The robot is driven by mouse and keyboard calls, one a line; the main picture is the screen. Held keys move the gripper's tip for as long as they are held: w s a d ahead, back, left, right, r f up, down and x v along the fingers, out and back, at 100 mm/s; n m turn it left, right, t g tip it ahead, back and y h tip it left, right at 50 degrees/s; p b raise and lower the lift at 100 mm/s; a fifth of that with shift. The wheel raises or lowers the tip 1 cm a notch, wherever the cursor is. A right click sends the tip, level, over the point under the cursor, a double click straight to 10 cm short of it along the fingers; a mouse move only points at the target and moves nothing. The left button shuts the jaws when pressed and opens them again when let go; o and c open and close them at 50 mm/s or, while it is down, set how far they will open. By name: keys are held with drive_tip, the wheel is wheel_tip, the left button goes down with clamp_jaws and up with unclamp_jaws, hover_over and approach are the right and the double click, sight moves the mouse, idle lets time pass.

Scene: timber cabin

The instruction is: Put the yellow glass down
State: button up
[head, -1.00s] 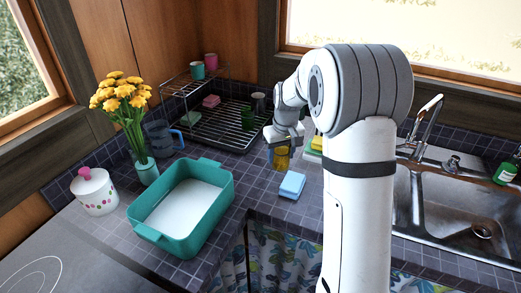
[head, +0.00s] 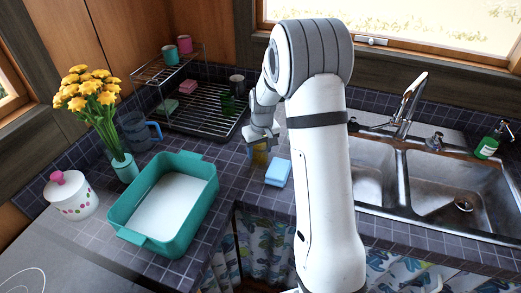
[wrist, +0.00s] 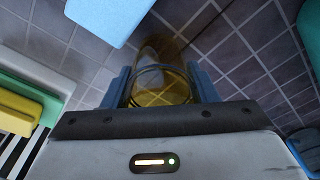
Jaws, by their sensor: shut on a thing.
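The yellow glass (wrist: 160,97) is transparent amber and sits between the two fingers of my gripper (wrist: 160,84), which is shut on it. In the head view the glass (head: 260,156) shows just under my gripper (head: 261,141), over the tiled counter (head: 232,180), left of the light blue block (head: 278,173). Its lower end is close to the tiles; I cannot tell whether it touches them. My arm covers part of the counter to the right.
A dish rack (head: 190,125) with cups stands behind. A teal basin (head: 205,205) is at the left, with a flower vase (head: 124,168) and lidded pot (head: 70,197). The sink (head: 440,185) is right. Yellow and green blocks (wrist: 20,108) lie near my gripper.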

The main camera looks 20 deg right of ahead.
drive_tip(key=shift+w+f, duration=0.1)
drive_tip(key=shift+f, duration=0.55)
drive_tip(key=shift+f, duration=0.15)
drive_tip(key=o, duration=1.1)
drive_tip(key=shift+c, duration=0.2)
